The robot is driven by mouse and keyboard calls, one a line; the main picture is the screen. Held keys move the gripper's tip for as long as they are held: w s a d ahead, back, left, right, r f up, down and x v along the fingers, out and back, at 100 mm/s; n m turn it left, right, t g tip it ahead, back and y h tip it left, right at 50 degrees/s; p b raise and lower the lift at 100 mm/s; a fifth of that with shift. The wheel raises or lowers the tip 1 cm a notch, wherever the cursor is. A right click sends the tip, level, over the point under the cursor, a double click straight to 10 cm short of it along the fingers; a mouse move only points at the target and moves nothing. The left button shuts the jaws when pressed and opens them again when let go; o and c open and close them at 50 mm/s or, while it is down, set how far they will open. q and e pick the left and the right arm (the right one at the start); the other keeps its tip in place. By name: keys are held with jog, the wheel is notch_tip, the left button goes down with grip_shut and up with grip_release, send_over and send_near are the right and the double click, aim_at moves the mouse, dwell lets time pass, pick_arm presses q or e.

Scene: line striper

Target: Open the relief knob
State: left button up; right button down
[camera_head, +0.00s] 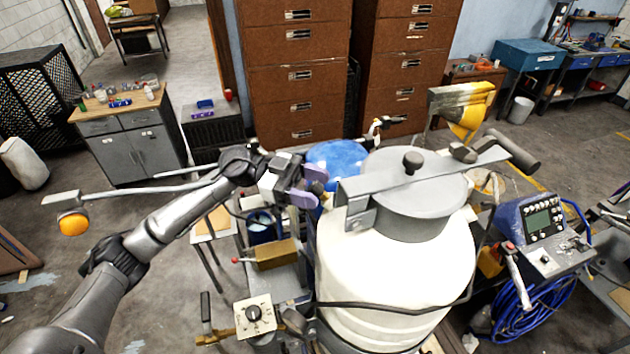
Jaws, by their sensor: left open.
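The line striper's big white tank (385,285) stands at the centre right with a grey lid (408,200) on top. A dark round knob (413,161) sits on the lid. A second black knob (254,312) is on a pale square plate low in front, left of the tank. I cannot tell from this view which one is the relief knob. My left gripper (312,186), with purple fingers, is open and empty, just left of the lid and its grey clamp bar (425,175). My right gripper is not in view.
A control panel with a screen (541,224) and a blue coiled hose (525,308) are right of the tank. A yellow hopper part (470,110) rises behind it. A blue round lid (338,155) lies behind my left gripper. Brown cabinets (297,70) stand at the back.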

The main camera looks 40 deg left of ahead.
pick_arm(q)
jog(key=shift+w+d, duration=0.1)
jog(key=shift+d, duration=0.15)
jog(key=c, duration=0.9)
